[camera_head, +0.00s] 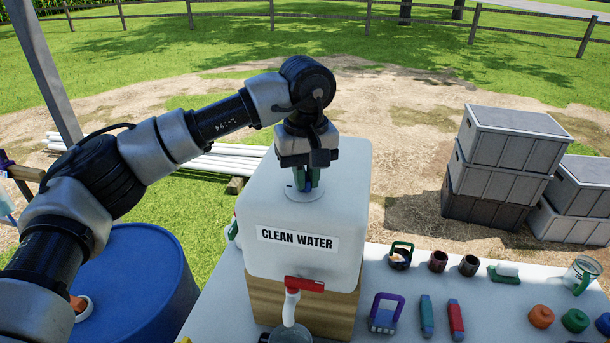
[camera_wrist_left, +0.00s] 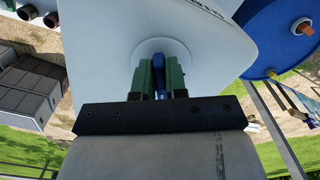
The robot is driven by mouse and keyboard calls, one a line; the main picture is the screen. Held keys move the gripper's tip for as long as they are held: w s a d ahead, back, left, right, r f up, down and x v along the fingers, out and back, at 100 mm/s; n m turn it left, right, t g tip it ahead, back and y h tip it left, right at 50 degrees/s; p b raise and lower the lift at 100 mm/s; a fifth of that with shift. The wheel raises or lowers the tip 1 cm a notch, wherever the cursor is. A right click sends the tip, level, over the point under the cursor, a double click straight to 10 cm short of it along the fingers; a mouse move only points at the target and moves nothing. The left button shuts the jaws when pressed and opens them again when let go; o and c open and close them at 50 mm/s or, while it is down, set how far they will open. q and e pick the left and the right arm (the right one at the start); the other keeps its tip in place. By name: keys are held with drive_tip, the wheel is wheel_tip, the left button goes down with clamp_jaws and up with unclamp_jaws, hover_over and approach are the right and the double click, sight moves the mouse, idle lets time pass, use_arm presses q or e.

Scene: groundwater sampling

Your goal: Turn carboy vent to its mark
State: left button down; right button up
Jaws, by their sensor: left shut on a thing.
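The white carboy (camera_head: 300,214) labelled "CLEAN WATER" stands on a wooden block (camera_head: 330,307) on the table. My left gripper (camera_head: 306,182) points down at the carboy's top, with its fingers at the vent there. In the left wrist view the green fingers (camera_wrist_left: 160,75) are shut on the blue vent handle (camera_wrist_left: 159,76), above a round white collar (camera_wrist_left: 160,50) on the carboy. My right gripper is not in view.
A red-handled tap (camera_head: 304,285) sticks out of the carboy's front over a clear vessel (camera_head: 284,336). A blue drum (camera_head: 135,280) stands at left. The table (camera_head: 385,268) at right holds several small tools, cups and coloured caps. Grey crates (camera_head: 505,165) stand behind.

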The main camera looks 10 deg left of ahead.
use_arm(q)
drive_tip(key=n, duration=0.2)
drive_tip(key=n+b, duration=0.1)
drive_tip(key=n, duration=0.3)
drive_tip(key=shift+w+d, duration=0.15)
drive_tip(key=shift+w, duration=0.1)
drive_tip(key=n+b, duration=0.1)
drive_tip(key=n, duration=0.3)
drive_tip(key=shift+w+d+n, duration=0.1)
drive_tip(key=shift+w+n, duration=0.05)
drive_tip(key=shift+n, duration=0.25)
drive_tip(key=shift+w+n, duration=0.1)
drive_tip(key=shift+n, duration=0.8)
drive_tip(key=c, duration=1.1)
unclamp_jaws()
drive_tip(key=shift+r+b, duration=0.4)
drive_tip(key=shift+r, duration=0.15)
wheel_tip(320, 180, up, 10)
drive_tip(key=shift+f+b, duration=0.15)
drive_tip(key=shift+b, duration=0.4)
